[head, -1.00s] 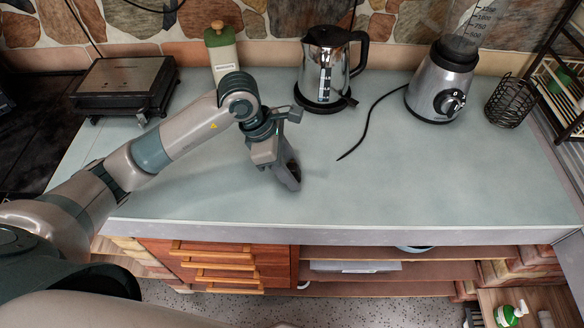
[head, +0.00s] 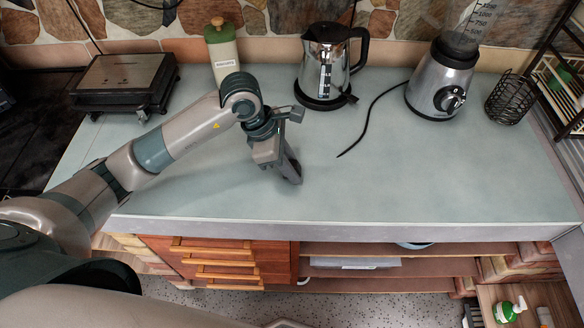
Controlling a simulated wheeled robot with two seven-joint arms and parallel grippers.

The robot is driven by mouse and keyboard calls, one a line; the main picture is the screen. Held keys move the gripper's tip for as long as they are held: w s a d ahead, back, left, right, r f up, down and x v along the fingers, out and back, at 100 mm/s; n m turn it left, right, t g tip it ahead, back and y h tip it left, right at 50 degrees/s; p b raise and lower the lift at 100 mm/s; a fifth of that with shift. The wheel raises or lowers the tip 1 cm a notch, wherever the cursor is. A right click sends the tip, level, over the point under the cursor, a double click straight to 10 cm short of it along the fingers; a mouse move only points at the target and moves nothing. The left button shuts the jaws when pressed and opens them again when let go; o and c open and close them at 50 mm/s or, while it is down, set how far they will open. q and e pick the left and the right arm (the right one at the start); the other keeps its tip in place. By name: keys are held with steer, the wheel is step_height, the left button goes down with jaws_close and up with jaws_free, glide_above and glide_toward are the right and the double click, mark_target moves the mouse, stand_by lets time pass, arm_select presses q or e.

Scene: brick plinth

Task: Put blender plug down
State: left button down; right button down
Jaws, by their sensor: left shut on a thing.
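My left gripper (head: 290,174) points down over the middle of the counter, left of the free-looking end of a black cord. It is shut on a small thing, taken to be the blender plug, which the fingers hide. The blender (head: 442,80) stands upright at the back right, with a silver base and a clear jar. Its black cord (head: 371,111) curves from the base toward the left and front. The visible cord end lies a little right of the gripper, and I see no link between them. My right gripper is not in view.
The pale green counter (head: 430,185) is clear at the front and right. A silver kettle (head: 325,62) stands behind the gripper, beside a green-topped bottle (head: 221,50). A grill (head: 125,80) sits at the back left. A black wire basket (head: 511,98) stands right of the blender.

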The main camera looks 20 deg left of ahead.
mark_target(294, 164)
arm_select(q)
steer(key=shift+r, duration=0.1)
